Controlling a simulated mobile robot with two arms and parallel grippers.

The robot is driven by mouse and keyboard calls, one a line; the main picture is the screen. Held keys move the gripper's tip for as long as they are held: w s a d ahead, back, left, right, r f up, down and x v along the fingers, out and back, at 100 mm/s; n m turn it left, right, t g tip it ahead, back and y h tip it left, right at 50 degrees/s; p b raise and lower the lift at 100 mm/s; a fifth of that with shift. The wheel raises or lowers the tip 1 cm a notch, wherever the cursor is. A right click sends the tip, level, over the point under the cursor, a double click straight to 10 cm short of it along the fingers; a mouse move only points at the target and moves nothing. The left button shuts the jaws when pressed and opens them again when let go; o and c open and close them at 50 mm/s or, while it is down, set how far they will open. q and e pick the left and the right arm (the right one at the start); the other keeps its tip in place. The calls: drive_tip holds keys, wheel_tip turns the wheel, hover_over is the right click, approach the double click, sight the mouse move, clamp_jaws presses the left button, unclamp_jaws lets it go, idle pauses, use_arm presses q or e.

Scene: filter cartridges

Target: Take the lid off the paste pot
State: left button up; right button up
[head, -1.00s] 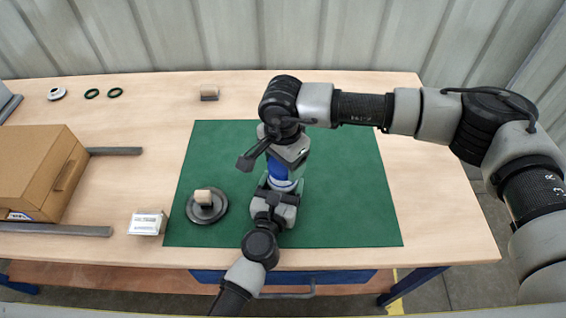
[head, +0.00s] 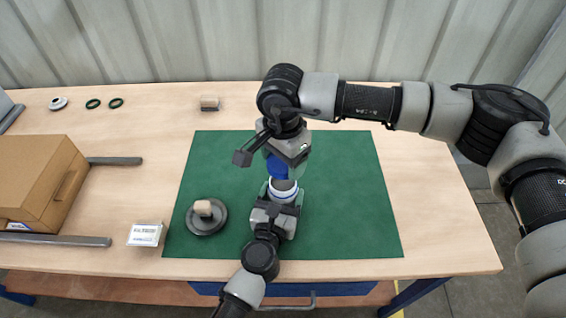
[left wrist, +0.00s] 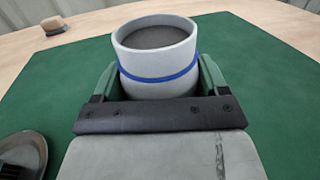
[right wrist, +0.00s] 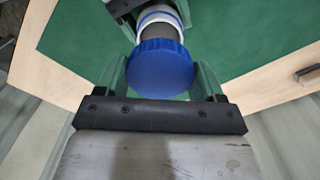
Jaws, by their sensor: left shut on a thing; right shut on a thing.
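The paste pot (left wrist: 157,64) is a pale grey cylinder with a blue band, open at the top, with dark grey content inside. It stands upright over the green mat, and it also shows in the head view (head: 283,190). My left gripper (head: 272,210) is shut around its sides. The blue lid (right wrist: 160,68) is a ribbed round cap, held by my right gripper (right wrist: 160,75), which is shut on it. In the head view the lid (head: 277,168) is above the pot, apart from the rim. The far part of the lid is hidden by my right gripper.
A white labelled box (head: 145,234), a cardboard box (head: 40,180) and metal bars are further left. The mat's right side is clear.

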use_arm(q)
drive_tip(key=o, duration=1.7)
drive_tip(key=shift+o, duration=0.2)
drive_tip(key=shift+s, duration=0.15)
